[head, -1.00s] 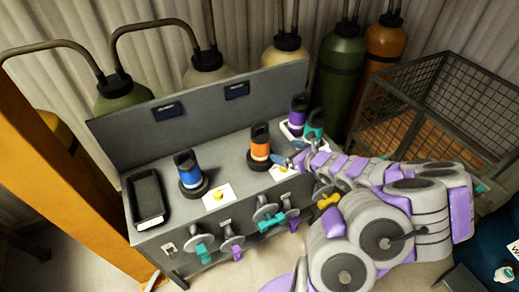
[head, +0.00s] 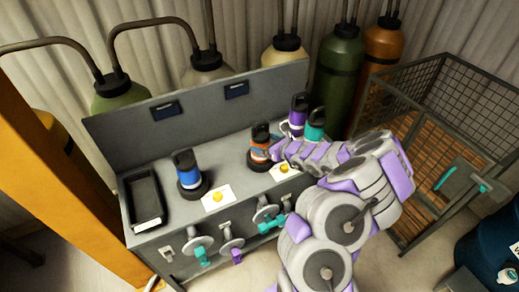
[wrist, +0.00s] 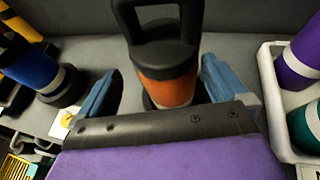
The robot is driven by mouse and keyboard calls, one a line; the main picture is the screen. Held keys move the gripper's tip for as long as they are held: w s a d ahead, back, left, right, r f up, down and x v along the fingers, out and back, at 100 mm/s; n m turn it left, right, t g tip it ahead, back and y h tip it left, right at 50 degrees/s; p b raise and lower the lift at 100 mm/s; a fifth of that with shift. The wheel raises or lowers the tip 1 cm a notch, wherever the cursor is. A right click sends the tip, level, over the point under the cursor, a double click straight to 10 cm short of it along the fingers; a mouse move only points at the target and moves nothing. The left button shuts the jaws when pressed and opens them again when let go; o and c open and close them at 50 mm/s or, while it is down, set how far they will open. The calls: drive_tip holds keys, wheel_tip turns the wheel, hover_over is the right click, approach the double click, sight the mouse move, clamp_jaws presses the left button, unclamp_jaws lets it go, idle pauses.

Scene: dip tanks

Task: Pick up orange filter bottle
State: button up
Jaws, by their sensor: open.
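The orange filter bottle (head: 260,143) has a black handled cap and stands upright on a round black base on the grey bench. In the wrist view the orange bottle (wrist: 167,82) stands between the two blue fingers of my gripper (wrist: 160,92). The fingers are apart, one on each side, with a visible gap on the left and a smaller one on the right. The bottle's lower part is hidden by the gripper body. In the head view my gripper (head: 275,149) is at the bottle, partly hidden by my arm.
A blue bottle (head: 188,170) stands left on the bench, near a black tray (head: 147,201). Purple (head: 298,112) and teal (head: 315,125) bottles stand close on the right in a white tray (wrist: 268,75). Valve handles (head: 265,215) stick out of the bench front. A wire cage (head: 440,90) is at right.

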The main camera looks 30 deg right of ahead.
drive_tip(key=w+f, duration=0.1)
drive_tip(key=w, duration=0.1)
drive_tip(key=w+f+b, duration=0.1)
drive_tip(key=shift+w+f, duration=0.35)
drive_tip(key=shift+w, duration=0.05)
drive_tip(key=shift+w+a, duration=0.1)
drive_tip(key=shift+w, duration=0.2)
drive_tip(key=shift+a+r, duration=0.1)
drive_tip(key=shift+a, duration=0.1)
drive_tip(key=shift+c, duration=0.8)
drive_tip(key=shift+d, duration=0.1)
drive_tip(key=c, duration=1.1)
